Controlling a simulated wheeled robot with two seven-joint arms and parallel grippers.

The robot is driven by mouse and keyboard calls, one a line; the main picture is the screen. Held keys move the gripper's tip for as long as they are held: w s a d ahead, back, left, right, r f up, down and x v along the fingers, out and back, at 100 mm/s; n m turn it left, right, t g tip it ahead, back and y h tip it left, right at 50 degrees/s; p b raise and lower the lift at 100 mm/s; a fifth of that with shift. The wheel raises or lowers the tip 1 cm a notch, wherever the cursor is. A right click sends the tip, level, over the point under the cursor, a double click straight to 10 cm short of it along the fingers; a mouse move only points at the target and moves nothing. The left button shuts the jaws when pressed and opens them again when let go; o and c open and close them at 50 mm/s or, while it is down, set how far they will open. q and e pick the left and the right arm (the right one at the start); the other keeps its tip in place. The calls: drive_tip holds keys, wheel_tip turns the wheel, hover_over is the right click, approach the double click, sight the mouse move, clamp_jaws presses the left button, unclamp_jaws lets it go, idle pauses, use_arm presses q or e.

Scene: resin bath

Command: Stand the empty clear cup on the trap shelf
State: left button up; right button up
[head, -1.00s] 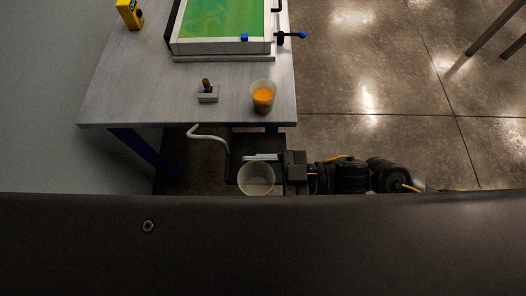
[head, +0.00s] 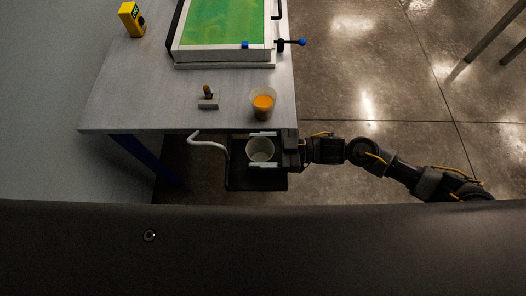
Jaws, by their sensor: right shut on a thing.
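The empty clear cup (head: 260,150) is upright, seen from above, over the dark trap shelf (head: 240,182) below the table's front edge. My right gripper (head: 262,149) comes in from the right and is shut on the cup, with one pale finger on its far side and one on its near side. I cannot tell whether the cup's base touches the shelf. The cup and gripper hide the middle of the shelf. My left gripper is not in view.
A cup with orange liquid (head: 263,104) stands near the front right corner of the table (head: 150,100). A small block with a peg (head: 208,100), a green-filled bath (head: 222,25) and a yellow device (head: 131,18) are also there. A white hose (head: 208,142) curves beside the shelf.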

sight(260, 155)
wheel_tip(260, 155, down, 2)
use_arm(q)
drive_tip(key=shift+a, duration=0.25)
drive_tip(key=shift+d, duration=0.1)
use_arm(e)
drive_tip(key=shift+f, duration=0.15)
drive_tip(key=o, duration=1)
drive_tip(key=shift+c, duration=0.2)
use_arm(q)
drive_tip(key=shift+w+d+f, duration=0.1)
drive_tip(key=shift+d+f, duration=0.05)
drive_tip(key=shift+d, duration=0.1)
